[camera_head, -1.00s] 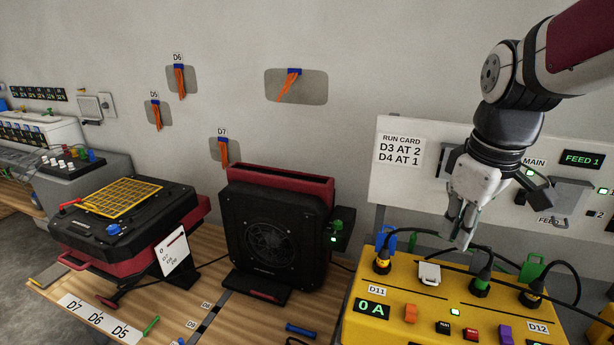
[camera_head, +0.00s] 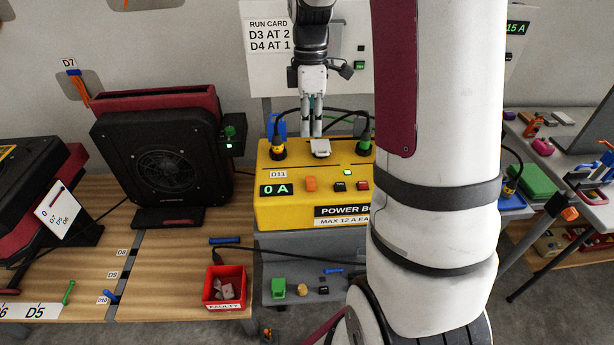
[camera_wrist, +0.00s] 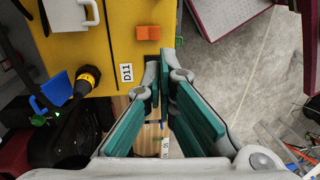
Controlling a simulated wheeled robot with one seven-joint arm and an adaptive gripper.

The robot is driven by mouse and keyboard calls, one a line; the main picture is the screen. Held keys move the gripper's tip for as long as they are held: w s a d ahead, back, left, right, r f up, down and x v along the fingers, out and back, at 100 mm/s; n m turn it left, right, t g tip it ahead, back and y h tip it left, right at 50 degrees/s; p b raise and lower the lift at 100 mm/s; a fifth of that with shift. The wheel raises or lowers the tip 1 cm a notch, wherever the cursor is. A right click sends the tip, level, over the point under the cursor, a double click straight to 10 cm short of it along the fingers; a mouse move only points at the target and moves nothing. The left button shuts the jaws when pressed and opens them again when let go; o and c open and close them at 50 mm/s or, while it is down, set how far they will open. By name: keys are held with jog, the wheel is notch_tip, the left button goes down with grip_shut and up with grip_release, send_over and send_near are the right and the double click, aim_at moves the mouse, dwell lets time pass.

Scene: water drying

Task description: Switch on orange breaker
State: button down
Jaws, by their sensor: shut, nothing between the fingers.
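The orange breaker (camera_head: 310,184) is a small block on the front of the yellow power box (camera_head: 345,208), right of the 0 A display (camera_head: 276,190). In the wrist view the orange breaker (camera_wrist: 148,32) shows just beyond my fingertips, beside the D11 label (camera_wrist: 127,73). My gripper (camera_head: 311,132) points down at the back part of the box, near a white latch-like piece (camera_head: 320,148). In the wrist view its green-padded fingers (camera_wrist: 160,65) come together at the tips with nothing held. I see no contact with the breaker.
A yellow-and-black plug (camera_head: 278,148) with a cable stands left of the gripper, with a blue flap (camera_head: 276,125) behind. My own arm hides the box's right side. A red bin (camera_head: 227,288) stands in front.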

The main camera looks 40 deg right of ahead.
aim_at(311, 186)
jog(key=shift+f, duration=0.1)
jog(key=f, duration=0.4)
jog(key=s+f, duration=0.1)
jog(key=f, duration=0.4)
jog(key=a+f+p, duration=0.1)
jog(key=f, duration=0.3)
jog(key=shift+s+f, duration=0.2)
jog(key=shift+f, duration=0.15)
jog(key=shift+s+f, duration=0.1)
jog(key=shift+f, duration=0.2)
jog(key=shift+w+d+r, duration=0.3)
jog(key=shift+w+d, duration=0.05)
jog(key=shift+w, duration=0.25)
jog(key=shift+s+a+r+p, duration=0.1)
jog(key=shift+r+p, duration=0.35)
jog(key=shift+r, duration=0.15)
notch_tip(311, 186, up, 13)
jog(key=s, duration=0.1)
jog(key=shift+a+f+p, duration=0.15)
jog(key=shift+a+p, duration=0.2)
jog(key=shift+p, duration=0.1)
